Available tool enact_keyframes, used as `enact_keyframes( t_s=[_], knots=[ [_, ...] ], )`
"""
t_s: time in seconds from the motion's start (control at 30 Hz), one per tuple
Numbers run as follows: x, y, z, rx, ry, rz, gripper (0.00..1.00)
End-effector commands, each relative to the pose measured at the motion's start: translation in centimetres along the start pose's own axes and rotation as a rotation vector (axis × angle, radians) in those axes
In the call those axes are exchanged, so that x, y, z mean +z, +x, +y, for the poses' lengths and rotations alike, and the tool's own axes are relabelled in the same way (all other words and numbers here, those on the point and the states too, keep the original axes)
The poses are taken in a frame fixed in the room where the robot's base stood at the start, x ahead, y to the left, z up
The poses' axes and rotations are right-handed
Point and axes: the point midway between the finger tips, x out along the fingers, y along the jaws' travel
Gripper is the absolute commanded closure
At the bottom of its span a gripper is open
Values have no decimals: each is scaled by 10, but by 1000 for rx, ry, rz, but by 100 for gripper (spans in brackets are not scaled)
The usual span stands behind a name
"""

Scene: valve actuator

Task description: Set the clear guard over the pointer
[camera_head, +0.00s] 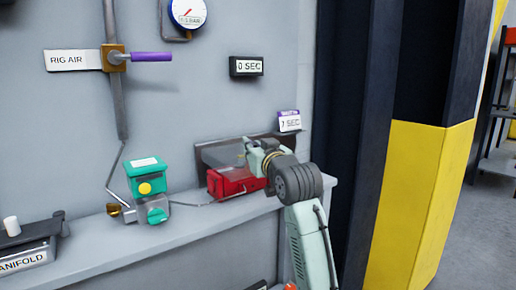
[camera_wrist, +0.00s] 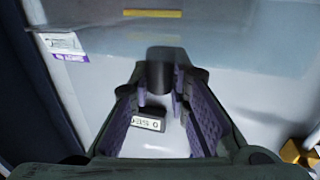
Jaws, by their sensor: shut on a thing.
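My gripper (camera_head: 250,152) is above the red actuator body (camera_head: 226,185) on the wall shelf. In the wrist view its purple-padded fingers (camera_wrist: 162,85) are shut on a dark knob, which appears to belong to the clear guard (camera_wrist: 215,55), a see-through sheet across the top of that view.
A teal device (camera_head: 147,178) stands on the shelf (camera_head: 205,225) to the left. A dark panel (camera_head: 215,152) is behind the actuator. A dark and yellow column (camera_head: 415,190) stands at the right.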

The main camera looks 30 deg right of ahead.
Motion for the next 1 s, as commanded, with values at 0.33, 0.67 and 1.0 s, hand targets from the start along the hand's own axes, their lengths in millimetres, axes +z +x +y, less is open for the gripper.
enact_keyframes(
  t_s=[0.33, 0.67, 1.0],
  knots=[
    [2, 0, -4, -9, -1, -5, 66],
    [1, 0, -2, -6, 0, -3, 62],
    [1, -49, -2, -5, 0, -1, 62]
  ],
)
